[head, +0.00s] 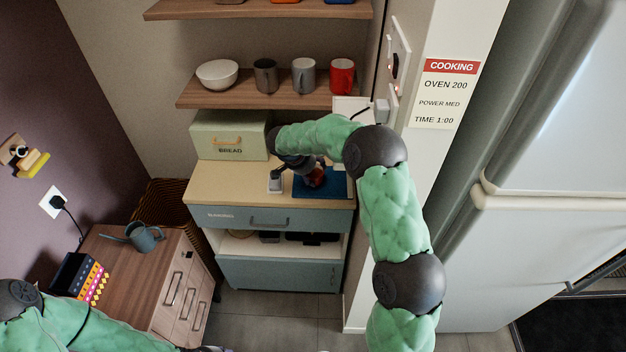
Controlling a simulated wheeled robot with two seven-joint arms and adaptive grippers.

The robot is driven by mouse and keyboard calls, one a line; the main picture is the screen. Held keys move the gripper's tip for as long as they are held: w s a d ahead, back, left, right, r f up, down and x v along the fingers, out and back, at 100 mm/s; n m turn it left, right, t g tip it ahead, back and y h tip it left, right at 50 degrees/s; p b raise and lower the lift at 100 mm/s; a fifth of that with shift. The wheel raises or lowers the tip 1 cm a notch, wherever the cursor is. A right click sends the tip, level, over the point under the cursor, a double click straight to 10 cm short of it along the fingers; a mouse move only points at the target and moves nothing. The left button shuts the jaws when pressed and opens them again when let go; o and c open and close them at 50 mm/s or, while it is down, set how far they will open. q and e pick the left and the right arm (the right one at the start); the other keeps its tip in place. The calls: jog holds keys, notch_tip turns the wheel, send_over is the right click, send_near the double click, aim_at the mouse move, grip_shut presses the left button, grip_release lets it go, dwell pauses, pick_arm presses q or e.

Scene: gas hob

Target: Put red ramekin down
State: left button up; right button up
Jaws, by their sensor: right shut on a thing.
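The red ramekin (316,178) shows as a small red patch at my right gripper (309,174), over the blue mat (335,190) on the cabinet's worktop. My right gripper is shut on the ramekin. My arm and fingers hide much of it. I cannot tell whether its base touches the mat.
A small whitish block-like object (275,182) stands left of the mat. The bread box (228,136) is behind on the worktop (225,188), whose left front is clear. A shelf (235,98) above holds a white bowl (217,74), mugs and a red mug (342,76).

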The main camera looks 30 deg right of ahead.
aim_at(313, 179)
notch_tip(313, 179, down, 4)
jog(key=shift+r, duration=0.25)
jog(key=shift+b, duration=0.4)
jog(key=o, duration=1.4)
